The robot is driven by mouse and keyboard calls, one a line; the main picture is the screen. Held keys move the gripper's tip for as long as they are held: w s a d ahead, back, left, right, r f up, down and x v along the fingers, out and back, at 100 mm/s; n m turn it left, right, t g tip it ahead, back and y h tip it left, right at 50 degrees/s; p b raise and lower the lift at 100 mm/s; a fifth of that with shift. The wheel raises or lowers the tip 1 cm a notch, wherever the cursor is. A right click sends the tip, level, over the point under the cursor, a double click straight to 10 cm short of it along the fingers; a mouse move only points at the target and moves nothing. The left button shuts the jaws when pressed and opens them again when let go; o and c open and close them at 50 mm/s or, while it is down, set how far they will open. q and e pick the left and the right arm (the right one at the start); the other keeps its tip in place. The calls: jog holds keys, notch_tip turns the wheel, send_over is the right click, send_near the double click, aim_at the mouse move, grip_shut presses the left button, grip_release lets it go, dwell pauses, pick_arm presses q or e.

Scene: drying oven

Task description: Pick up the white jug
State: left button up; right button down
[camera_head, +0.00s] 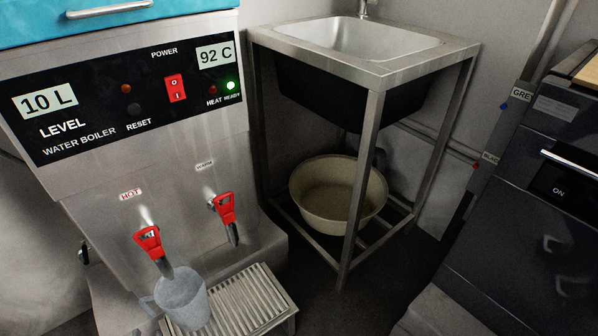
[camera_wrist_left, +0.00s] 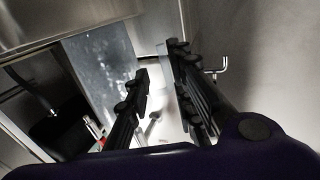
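The white jug (camera_head: 183,302) looks pale grey. It stands upright on the drip tray under the red-handled hot tap (camera_head: 150,243) of the water boiler, with its handle towards the left. The tap's spout reaches down to the jug's mouth, and I cannot tell whether they touch. Neither gripper shows in the head view. In the left wrist view my left gripper (camera_wrist_left: 157,64) has its two black fingers apart, with nothing visibly held between them. I cannot make out the jug for certain in that view. My right gripper is out of view.
The slatted drip tray (camera_head: 240,305) extends right of the jug. A second red tap (camera_head: 225,208) hangs beside the hot one. A steel sink (camera_head: 350,40) on a frame, with a cream basin (camera_head: 338,190) beneath it, stands behind. A dark cabinet (camera_head: 530,210) is at right.

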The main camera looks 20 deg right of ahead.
aim_at(149, 314)
pick_arm(q)
jog(key=w+b, duration=0.1)
jog(key=w, duration=0.2)
jog(key=w+b, duration=0.2)
jog(key=w, duration=0.2)
jog(key=shift+w+d+r, duration=0.2)
jog(key=shift+w, duration=0.5)
jog(key=shift+r, duration=0.1)
jog(key=c, duration=0.5)
grip_shut()
